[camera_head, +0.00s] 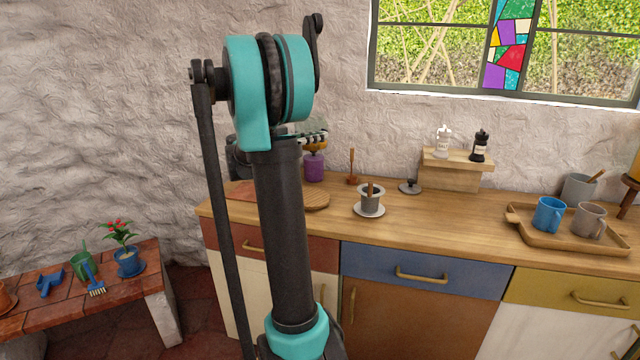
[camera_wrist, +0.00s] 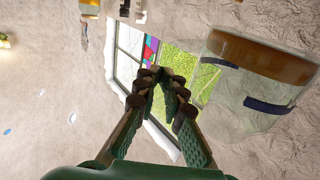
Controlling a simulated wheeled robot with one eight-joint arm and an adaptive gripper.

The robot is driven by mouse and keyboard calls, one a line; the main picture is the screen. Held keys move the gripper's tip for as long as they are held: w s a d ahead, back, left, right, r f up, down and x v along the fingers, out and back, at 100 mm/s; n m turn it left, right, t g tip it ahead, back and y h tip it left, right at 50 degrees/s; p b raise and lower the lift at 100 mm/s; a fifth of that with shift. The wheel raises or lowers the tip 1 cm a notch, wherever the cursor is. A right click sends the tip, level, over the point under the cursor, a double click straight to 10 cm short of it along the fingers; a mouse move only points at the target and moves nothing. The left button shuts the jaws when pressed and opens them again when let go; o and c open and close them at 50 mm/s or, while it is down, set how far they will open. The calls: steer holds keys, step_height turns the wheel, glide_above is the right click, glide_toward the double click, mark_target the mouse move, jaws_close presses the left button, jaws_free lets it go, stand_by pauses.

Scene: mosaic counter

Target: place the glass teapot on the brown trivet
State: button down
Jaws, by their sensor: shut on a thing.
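The glass teapot (camera_wrist: 240,112), clear with a brown band at one end and dark blue marks, fills the right of the wrist view, tilted in the picture. My gripper (camera_wrist: 162,75) is beside it, its fingers closed together; I take it to hold the teapot by its handle, though the grip point is not clear. In the head view my arm hides most of the gripper and teapot. A round brown board (camera_head: 317,201) and a flat reddish-brown square (camera_head: 243,190) lie on the counter, partly behind my arm; I cannot tell for certain which is the trivet.
The wooden counter (camera_head: 440,222) carries a purple jar (camera_head: 314,168), a grey cup on a saucer (camera_head: 370,198), a small shelf with shakers (camera_head: 455,172), and a tray (camera_head: 530,232) with mugs. A low tiled bench (camera_head: 115,285) with a plant stands left. Clear counter lies mid-right.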

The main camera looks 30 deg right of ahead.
step_height(320, 180, down, 20)
steer(key=shift+w+a+r, duration=0.1)
steer(key=shift+r, duration=0.05)
stand_by(0.5)
steer(key=c, duration=1.6)
jaws_free()
steer(key=a, duration=0.4)
steer(key=w+a, duration=0.1)
steer(key=a, duration=0.7)
steer(key=shift+w, duration=0.4)
steer(key=shift+d, duration=0.1)
